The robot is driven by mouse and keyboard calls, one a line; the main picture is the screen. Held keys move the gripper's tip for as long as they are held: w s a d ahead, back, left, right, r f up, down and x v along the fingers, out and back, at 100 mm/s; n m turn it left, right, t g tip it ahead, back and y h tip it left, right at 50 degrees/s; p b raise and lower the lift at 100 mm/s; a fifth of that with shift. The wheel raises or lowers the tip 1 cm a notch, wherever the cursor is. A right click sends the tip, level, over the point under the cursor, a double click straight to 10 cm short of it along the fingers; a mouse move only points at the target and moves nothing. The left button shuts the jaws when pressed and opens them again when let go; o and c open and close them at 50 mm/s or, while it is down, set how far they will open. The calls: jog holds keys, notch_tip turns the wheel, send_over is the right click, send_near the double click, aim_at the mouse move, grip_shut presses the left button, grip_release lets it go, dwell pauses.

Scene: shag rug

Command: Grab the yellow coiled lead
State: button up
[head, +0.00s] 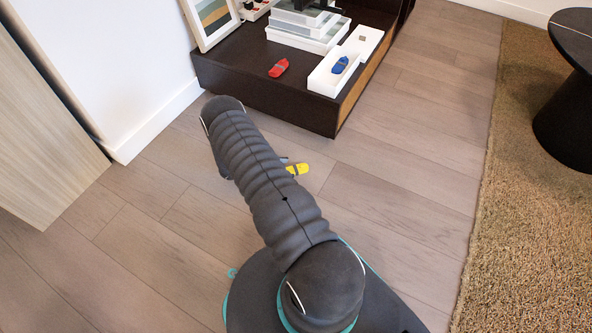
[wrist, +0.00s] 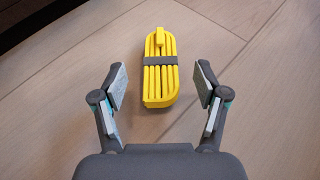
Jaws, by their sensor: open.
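The yellow coiled lead (wrist: 160,88) lies on the wood floor in the wrist view, a bundle of yellow strands with a dark band around its middle. In the head view the yellow lead (head: 298,169) shows just right of my arm, partly hidden by it. My gripper (wrist: 161,88) is open and empty. Its two fingers stand to the left and right of the lead's near part, with a gap on each side. The lead's far end reaches beyond the fingertips. In the head view the gripper is mostly hidden behind my arm.
A low dark cabinet (head: 262,96) stands beyond the lead, carrying a red toy car (head: 278,68), a blue toy car (head: 340,65) in a white tray (head: 323,84), and a picture frame (head: 212,20). A shag rug (head: 535,190) and dark round table (head: 575,100) are at right. Floor around the lead is clear.

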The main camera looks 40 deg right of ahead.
aim_at(296, 168)
jog(key=x, duration=0.3)
jog(key=shift+s+d+f, duration=0.15)
jog(key=shift+d+f, duration=0.1)
jog(key=shift+d, duration=0.05)
jog(key=shift+c, duration=0.3)
jog(key=c, duration=1.2)
jog(key=shift+r, duration=0.1)
